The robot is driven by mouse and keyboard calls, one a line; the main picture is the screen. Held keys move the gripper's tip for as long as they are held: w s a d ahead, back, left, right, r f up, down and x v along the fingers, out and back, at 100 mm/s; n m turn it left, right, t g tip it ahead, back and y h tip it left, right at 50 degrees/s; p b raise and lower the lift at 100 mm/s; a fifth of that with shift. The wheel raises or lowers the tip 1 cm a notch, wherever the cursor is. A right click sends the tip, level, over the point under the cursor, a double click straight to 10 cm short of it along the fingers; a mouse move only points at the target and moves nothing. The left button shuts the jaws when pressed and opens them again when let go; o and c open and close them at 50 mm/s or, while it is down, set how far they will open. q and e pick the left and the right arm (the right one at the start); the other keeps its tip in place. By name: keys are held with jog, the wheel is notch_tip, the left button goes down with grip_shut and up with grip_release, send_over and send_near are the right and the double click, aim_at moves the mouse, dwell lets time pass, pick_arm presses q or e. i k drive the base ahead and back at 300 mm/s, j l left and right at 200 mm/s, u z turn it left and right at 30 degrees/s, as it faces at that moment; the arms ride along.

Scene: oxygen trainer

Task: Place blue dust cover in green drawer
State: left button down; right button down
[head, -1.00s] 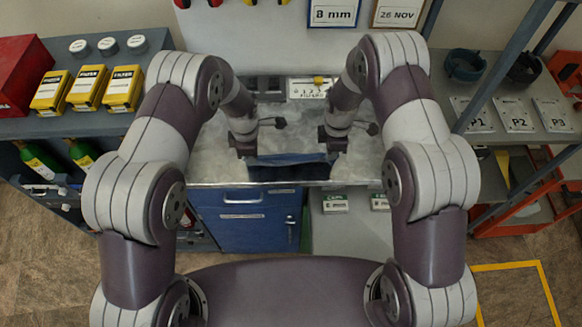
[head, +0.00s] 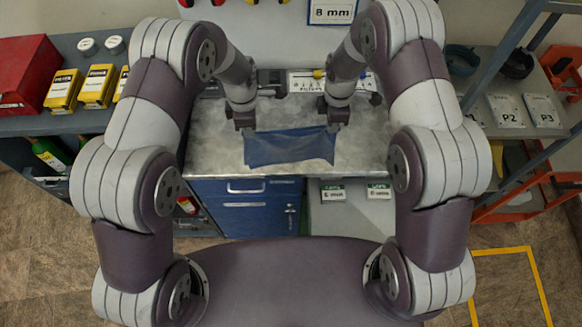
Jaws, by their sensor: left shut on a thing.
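The blue dust cover (head: 290,149) is a dark blue cloth spread between my two grippers, over the front part of the grey worktop (head: 215,135). My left gripper (head: 246,130) is shut on its upper left corner. My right gripper (head: 334,127) is at its upper right corner; its fingers are too small and dark to tell whether they are closed. The cover's lower edge is near the worktop's front edge; whether it touches the top is unclear. No green drawer front is plainly seen; a blue drawer cabinet (head: 245,212) stands below the worktop.
Right of the blue cabinet is a grey unit (head: 350,218) with two green-and-white labels. A left shelf holds yellow boxes (head: 100,86) and a red case (head: 25,75). A right shelf holds plates marked P2 (head: 507,111) and P3 (head: 543,111). Open floor lies in front.

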aim_at(356, 217)
jog(key=k+l, duration=0.1)
jog(key=l, duration=0.35)
jog(key=k+l, duration=0.1)
jog(key=l, duration=0.3)
jog(key=k+l, duration=0.1)
jog(key=l, duration=0.35)
jog(key=z, duration=0.05)
